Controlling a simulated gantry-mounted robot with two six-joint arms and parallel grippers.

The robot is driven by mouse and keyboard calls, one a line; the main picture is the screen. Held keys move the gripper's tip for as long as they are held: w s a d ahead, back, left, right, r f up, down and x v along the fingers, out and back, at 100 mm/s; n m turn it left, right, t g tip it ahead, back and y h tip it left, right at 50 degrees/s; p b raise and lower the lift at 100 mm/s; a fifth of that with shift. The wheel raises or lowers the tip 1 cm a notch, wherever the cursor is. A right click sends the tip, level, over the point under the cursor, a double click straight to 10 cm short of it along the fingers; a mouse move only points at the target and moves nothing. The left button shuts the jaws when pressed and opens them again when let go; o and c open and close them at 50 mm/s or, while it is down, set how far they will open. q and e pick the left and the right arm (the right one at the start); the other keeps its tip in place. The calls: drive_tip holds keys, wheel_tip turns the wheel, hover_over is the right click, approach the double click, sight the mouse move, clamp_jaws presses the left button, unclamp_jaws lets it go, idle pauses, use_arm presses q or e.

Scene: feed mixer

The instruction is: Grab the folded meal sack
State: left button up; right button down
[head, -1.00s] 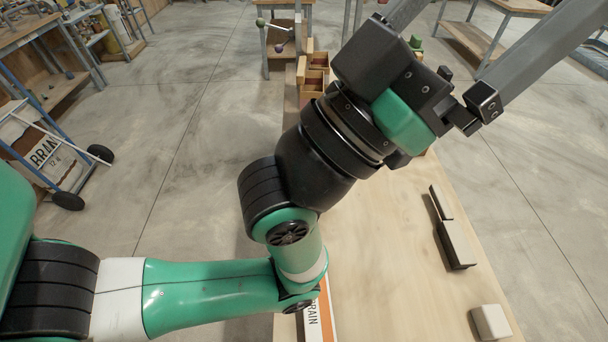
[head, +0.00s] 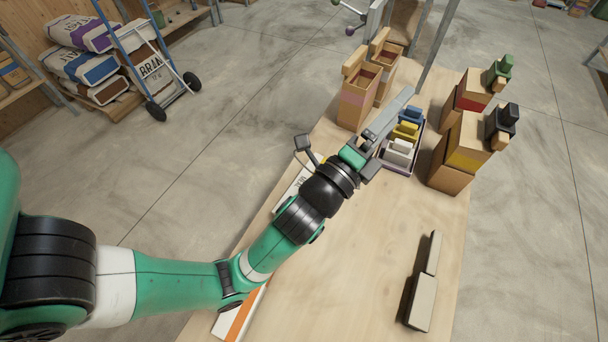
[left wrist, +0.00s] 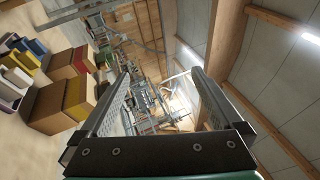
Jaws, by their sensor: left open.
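A flat white sack with an orange stripe (head: 247,312) and dark lettering lies along the left side of the wooden table in the head view. My left arm crosses over it and hides its middle; a white lettered part shows again beyond the arm. I cannot tell how it is folded. My left gripper (head: 398,102) is over the far part of the table, pointing away, beyond the sack. In the left wrist view its two fingers (left wrist: 161,75) are wide apart with nothing between them. My right gripper is not in view.
A tray of coloured blocks (head: 402,165) sits near the left gripper. Open cardboard boxes (head: 356,100) stand to its left, and boxes with red and yellow fronts (head: 463,155) to its right. Pale blocks (head: 423,300) lie at near right. The table's middle is clear.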

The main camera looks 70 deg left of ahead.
use_arm(q)
drive_tip(key=s+a+f+m+g+p, duration=0.1)
drive_tip(key=s+a+f+m+g, duration=0.2)
drive_tip(key=f, duration=0.5)
drive_tip(key=s+a+f+m+g+p, duration=0.1)
drive_tip(key=s+f+m, duration=0.1)
drive_tip(key=f+m, duration=0.35)
drive_tip(key=s+f+m+g+p, duration=0.1)
drive_tip(key=s+f, duration=0.4)
drive_tip(key=f, duration=0.1)
drive_tip(key=s+f+m+g+p, duration=0.1)
drive_tip(key=s+f+m+g, duration=0.1)
drive_tip(key=s+f, duration=0.4)
drive_tip(key=s+a+f+m+g+p, duration=0.1)
drive_tip(key=s+f+m+g, duration=0.1)
drive_tip(key=s+f, duration=0.4)
drive_tip(key=x, duration=0.6)
drive_tip(key=shift+w+a+f, duration=0.15)
drive_tip(key=shift+w+a, duration=0.05)
drive_tip(key=b+x, duration=0.1)
drive_tip(key=x, duration=0.3)
drive_tip(key=shift+a+f, duration=0.2)
drive_tip(key=shift+w+a+f+b, duration=0.1)
drive_tip(key=shift+w+a+b, duration=0.15)
drive_tip(key=shift+w+b, duration=0.1)
drive_tip(key=shift+c, duration=0.3)
drive_tip(key=c, duration=1.2)
